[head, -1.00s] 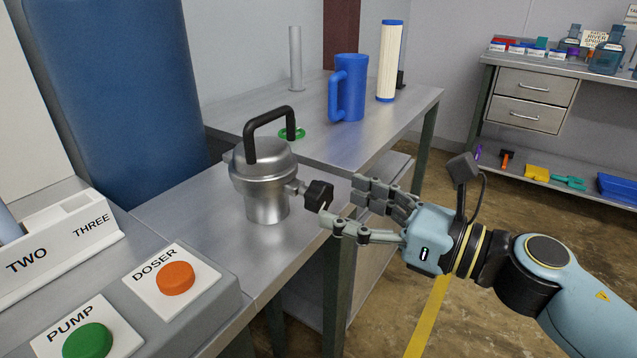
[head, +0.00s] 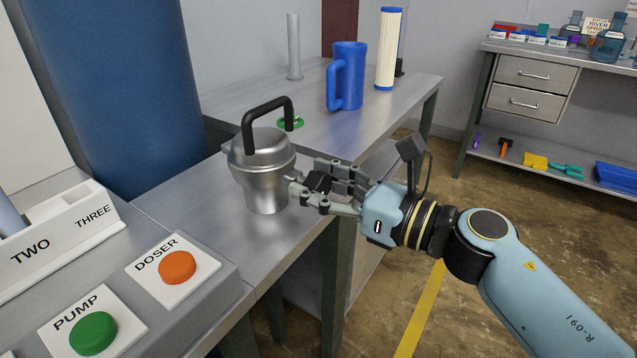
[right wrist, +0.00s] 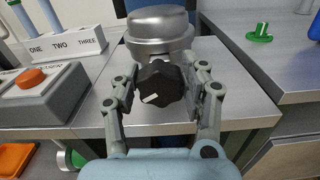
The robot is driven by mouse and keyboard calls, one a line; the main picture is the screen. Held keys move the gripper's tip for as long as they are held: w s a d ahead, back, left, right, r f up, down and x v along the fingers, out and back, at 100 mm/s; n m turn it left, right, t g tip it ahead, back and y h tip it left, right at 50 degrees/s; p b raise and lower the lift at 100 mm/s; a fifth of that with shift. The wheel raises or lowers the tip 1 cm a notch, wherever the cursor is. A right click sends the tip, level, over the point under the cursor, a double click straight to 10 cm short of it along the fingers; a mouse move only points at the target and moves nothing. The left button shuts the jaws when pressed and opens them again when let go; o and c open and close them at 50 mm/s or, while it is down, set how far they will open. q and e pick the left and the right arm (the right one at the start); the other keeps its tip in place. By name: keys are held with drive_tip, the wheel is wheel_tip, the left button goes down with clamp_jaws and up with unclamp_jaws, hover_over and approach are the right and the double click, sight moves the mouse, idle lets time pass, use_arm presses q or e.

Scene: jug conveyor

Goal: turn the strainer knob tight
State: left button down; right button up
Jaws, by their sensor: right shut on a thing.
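The strainer (head: 262,165) is a steel pot with a domed lid and a black arched handle, upright on the metal bench. Its black knob (right wrist: 160,83) sticks out on the side facing my right gripper and bears a white mark at its lower left. My right gripper (head: 307,188) has its fingers on both sides of the knob and is shut on it; the fingers partly hide the knob in the head view. The right wrist view shows the knob between the two fingers (right wrist: 160,92). My left gripper is not in view.
A control panel with an orange doser button (head: 177,267) and a green pump button (head: 93,334) is at the lower left. Bench space left of the strainer is clear.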

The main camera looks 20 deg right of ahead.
drive_tip(key=shift+c, duration=1.2)
